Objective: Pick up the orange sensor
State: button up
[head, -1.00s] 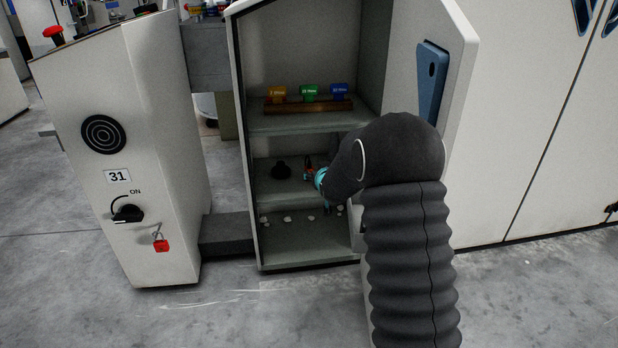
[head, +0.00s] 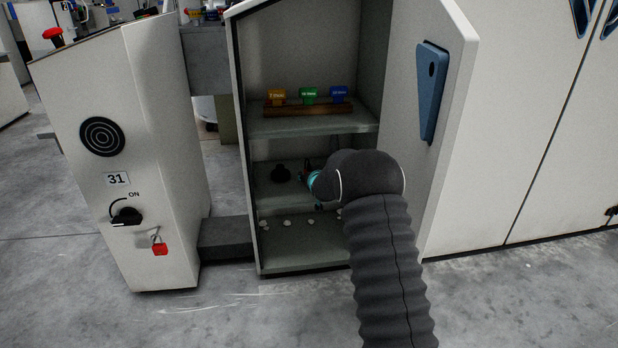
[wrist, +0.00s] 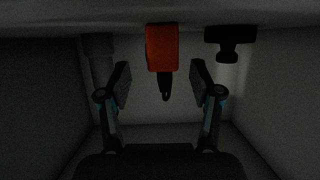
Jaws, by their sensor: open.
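The orange sensor (wrist: 162,47) shows in the wrist view at the upper middle, an orange block with a thin dark tip pointing down the picture. My gripper (wrist: 160,68) is open, with one finger on each side of the sensor's lower end. Gaps show on both sides and neither finger visibly touches it. In the head view my gripper (head: 314,184) is inside the open cabinet at the middle shelf. My arm hides most of that spot, and I cannot make out the sensor clearly there.
A black knob-like object (head: 281,173) stands left of my gripper on the middle shelf (head: 268,199). The upper shelf (head: 262,127) carries a wooden rack (head: 290,110) with yellow, green and blue tags. The open door (head: 440,190) is close on the right.

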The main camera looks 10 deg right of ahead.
jog(key=shift+x, duration=2.15)
jog(key=shift+a+f, duration=0.15)
grip_shut()
